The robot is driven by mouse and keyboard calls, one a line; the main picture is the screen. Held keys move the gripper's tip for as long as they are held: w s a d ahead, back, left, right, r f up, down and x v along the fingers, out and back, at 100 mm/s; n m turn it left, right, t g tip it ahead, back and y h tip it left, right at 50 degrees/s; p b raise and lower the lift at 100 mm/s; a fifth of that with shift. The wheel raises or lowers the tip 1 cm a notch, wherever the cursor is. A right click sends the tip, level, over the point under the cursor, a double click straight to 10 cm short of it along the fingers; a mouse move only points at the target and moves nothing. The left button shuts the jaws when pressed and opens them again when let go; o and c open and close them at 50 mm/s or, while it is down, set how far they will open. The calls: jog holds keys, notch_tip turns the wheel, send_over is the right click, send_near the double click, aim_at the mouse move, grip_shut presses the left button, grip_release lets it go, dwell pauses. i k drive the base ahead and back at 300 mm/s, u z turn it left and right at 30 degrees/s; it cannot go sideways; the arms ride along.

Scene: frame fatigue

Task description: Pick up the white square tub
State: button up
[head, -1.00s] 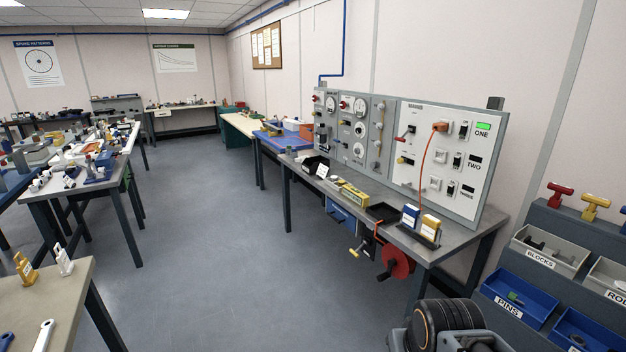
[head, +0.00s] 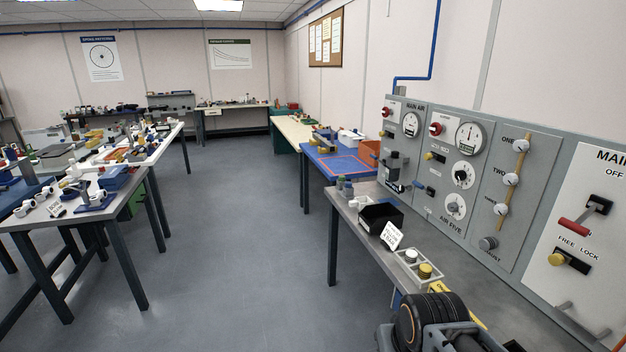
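A white square tub (head: 350,137) stands on the bench with the blue top, at the back right of the room in the head view. It is small and far off, and I cannot see inside it. An orange bin (head: 369,152) is beside it on the right. My gripper is not in view. Only a dark rounded part of my own arm shows at the bottom, right of centre.
A grey bench (head: 345,207) on the right carries a black bin (head: 380,218), a small clear tray (head: 418,266) and a control panel (head: 470,185) behind. Cluttered benches stand on the left. The grey floor aisle (head: 225,230) between is clear.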

aim_at(360, 204)
jog(key=u, duration=0.35)
jog(key=i, duration=2.25)
jog(key=u, duration=0.3)
